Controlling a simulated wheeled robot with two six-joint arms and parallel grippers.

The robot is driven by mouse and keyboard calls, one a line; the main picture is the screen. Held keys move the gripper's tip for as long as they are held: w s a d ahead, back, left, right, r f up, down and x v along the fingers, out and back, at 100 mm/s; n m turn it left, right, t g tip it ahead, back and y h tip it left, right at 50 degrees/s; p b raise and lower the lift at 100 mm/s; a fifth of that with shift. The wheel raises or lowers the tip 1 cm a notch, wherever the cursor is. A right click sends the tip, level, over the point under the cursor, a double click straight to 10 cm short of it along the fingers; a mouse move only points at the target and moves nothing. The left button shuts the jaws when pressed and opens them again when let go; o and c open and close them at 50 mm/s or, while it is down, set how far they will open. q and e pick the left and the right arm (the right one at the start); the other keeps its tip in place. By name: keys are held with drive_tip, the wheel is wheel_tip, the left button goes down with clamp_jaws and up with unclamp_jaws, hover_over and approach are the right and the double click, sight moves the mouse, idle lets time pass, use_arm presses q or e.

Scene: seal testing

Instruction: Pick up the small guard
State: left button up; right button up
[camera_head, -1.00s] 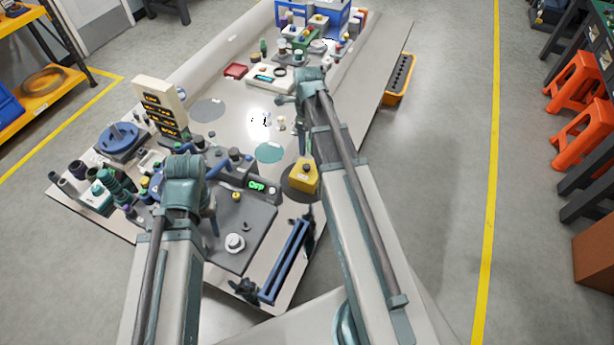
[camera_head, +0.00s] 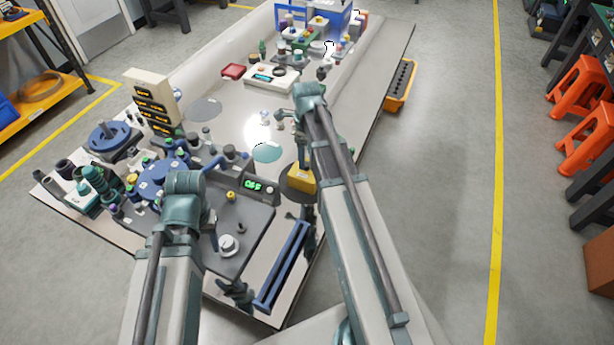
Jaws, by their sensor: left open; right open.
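I cannot tell for sure which of the small parts on the table is the small guard. Small pale parts (camera_head: 265,117) stand near the middle of the table. My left gripper (camera_head: 211,236) is over the grey testing station at the near left, largely hidden by its own wrist. My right gripper (camera_head: 299,143) hangs above the table, just beyond a yellow block (camera_head: 301,178) on a dark disc. Both are open, and I see nothing held. Their fingertips are small and partly hidden.
The grey station has a green display (camera_head: 253,185) and a white round knob (camera_head: 229,243). A blue rail (camera_head: 283,266) lies near the front edge. A beige rack (camera_head: 152,102) stands at the left. A white instrument (camera_head: 271,79) and a red tray (camera_head: 233,71) sit farther back.

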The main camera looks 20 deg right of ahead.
sight(309, 169)
use_arm(q)
wheel_tip(309, 169, down, 3)
drive_tip(key=shift+f+b, duration=0.1)
drive_tip(key=shift+b, duration=1)
use_arm(e)
wheel_tip(309, 169, down, 3)
drive_tip(key=shift+w+f, duration=0.1)
drive_tip(key=shift+f, duration=0.05)
drive_tip(key=shift+c, duration=0.2)
clamp_jaws()
